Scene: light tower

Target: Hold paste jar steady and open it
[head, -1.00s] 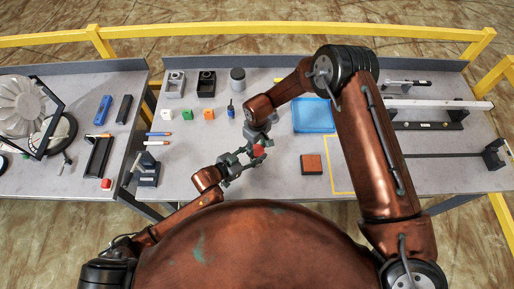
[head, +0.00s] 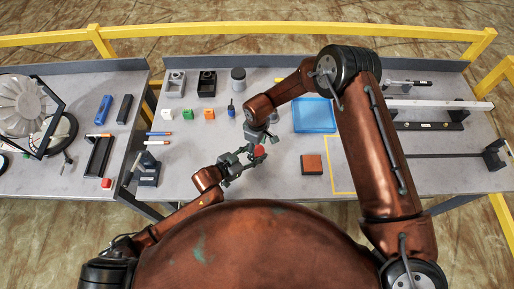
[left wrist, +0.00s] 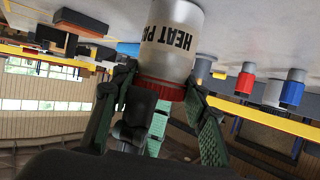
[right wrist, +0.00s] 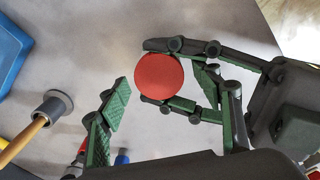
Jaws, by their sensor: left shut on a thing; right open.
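My left gripper (left wrist: 162,80) is shut on the jar, with a finger on each side. In the head view the red lid (head: 260,151) shows at the left gripper's tips. In the right wrist view the lid (right wrist: 159,76) is seen from above as a red disc. My right gripper (right wrist: 178,98) is open, its fingers spread wide either side of the lid and apart from it.
A blue tray (head: 315,116) lies right of the grippers and a brown-red block (head: 312,164) in front of it. Small coloured blocks (head: 188,114), a blue bottle-like item (head: 231,111) and a grey cylinder (head: 238,80) stand behind. The table between the grippers and the brown-red block is clear.

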